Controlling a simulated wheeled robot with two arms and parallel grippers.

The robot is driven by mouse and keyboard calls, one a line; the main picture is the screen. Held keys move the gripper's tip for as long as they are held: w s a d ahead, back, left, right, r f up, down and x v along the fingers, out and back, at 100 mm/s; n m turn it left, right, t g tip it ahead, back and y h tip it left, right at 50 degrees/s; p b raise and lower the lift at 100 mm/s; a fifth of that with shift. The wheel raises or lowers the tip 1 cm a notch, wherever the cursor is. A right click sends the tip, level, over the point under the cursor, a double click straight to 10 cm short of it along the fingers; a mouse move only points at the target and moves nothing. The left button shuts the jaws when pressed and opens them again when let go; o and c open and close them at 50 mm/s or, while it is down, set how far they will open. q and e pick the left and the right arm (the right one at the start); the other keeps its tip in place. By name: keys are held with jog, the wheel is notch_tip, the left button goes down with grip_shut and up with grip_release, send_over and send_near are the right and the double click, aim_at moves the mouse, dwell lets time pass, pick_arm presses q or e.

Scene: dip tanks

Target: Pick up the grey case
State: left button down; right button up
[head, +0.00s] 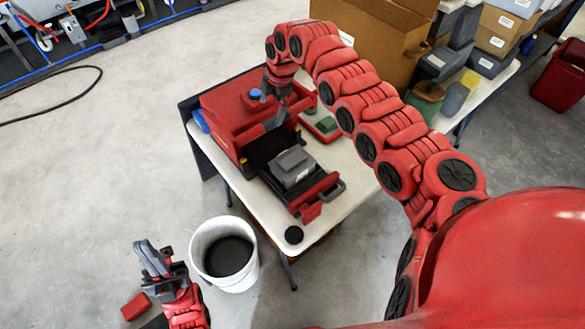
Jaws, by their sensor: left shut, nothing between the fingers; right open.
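The grey case (292,166) sits on a black-and-red pull-out tray (316,197) at the front of a red machine on the white table. Its top is grey and its lower side is paler. My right gripper (273,121) hangs over the red machine (234,103), behind and left of the case and apart from it. It is open and empty, pointing down. My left gripper (150,259) is low at the left, far from the case, shut and empty.
A white bucket (211,236) with dark contents stands on the floor before the white table (345,168). A green-topped box (323,125) lies right of the machine. A black round object (294,234) sits at the table's front corner. A cardboard box (375,45) stands behind.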

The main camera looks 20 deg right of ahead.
jog(key=s+d+n+g+h, duration=0.1)
jog(key=s+d+g+h, duration=0.1)
jog(key=s+d, duration=0.3)
jog(key=p, duration=0.4)
send_over(291, 160)
notch_tip(291, 160, down, 10)
jog(key=shift+s+f, duration=0.1)
jog(key=shift+f, duration=0.15)
jog(key=shift+d+f, duration=0.1)
jog(key=shift+f, duration=0.5)
jog(key=shift+f+p, duration=0.45)
jog(key=shift+p, duration=0.05)
jog(key=f, duration=0.3)
jog(key=shift+a+f, duration=0.2)
jog(key=shift+a, duration=0.05)
jog(key=shift+d+f, duration=0.1)
jog(key=shift+f, duration=0.45)
grip_shut()
